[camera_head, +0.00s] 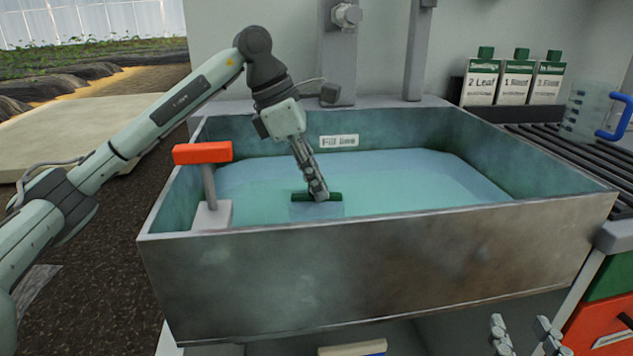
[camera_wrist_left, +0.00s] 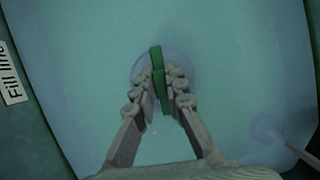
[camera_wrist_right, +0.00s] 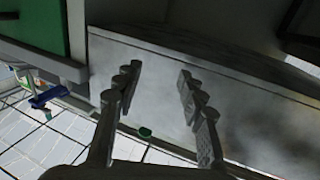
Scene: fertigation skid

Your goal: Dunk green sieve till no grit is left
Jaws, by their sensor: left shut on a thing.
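The green sieve (camera_head: 330,197) is at the water in the metal tank, its green handle at the surface; the part below shows only as a pale shape under water. My left gripper (camera_head: 318,190) is shut on the handle from above. In the left wrist view the green handle (camera_wrist_left: 156,58) runs between the closed fingers, with a round pale outline around it. Whether grit remains in the sieve cannot be made out. My right gripper (camera_head: 527,338) is low in front of the tank. In the right wrist view its fingers (camera_wrist_right: 158,88) are apart with nothing between them.
The tank (camera_head: 370,262) has a "Fill line" label (camera_head: 339,141) inside its back wall. A red-topped post (camera_head: 203,153) stands at its left side. Several bottles (camera_head: 516,80) and a clear jug with blue handle (camera_head: 590,110) stand at the right. Red and green bins (camera_head: 600,325) are lower right.

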